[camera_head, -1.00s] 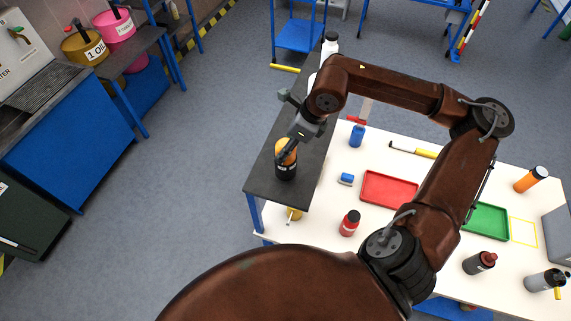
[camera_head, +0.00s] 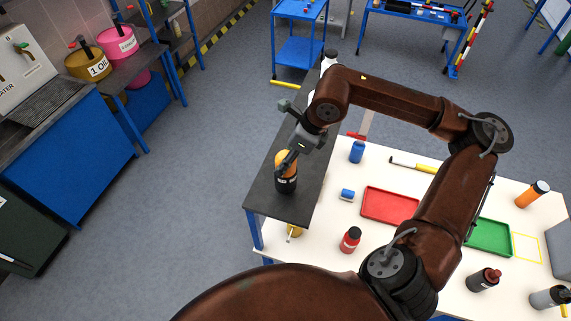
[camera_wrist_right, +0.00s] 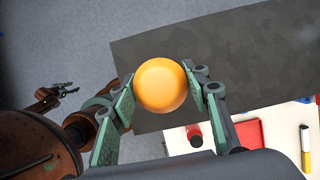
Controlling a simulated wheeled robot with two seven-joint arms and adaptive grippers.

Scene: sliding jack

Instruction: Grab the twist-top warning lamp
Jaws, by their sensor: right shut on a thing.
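The twist-top warning lamp, with an orange dome and a black base, is upright at the dark raised shelf (camera_head: 262,200). In the head view the lamp (camera_head: 286,184) is partly hidden by my right gripper (camera_head: 287,160). In the right wrist view the round orange dome (camera_wrist_right: 161,85) sits between the two green fingers of my right gripper (camera_wrist_right: 161,92), which is shut on it. I cannot tell whether the base touches the shelf. My left gripper (camera_wrist_right: 68,89) shows small at the left of the right wrist view, away from the lamp, its fingers seemingly apart and empty.
The white table (camera_head: 330,215) holds a red tray (camera_head: 390,205), a green tray (camera_head: 488,237), a red bottle (camera_head: 350,239) and a blue bottle (camera_head: 357,151). A white bottle (camera_head: 329,60) stands at the shelf's far end. The floor left of the shelf is clear.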

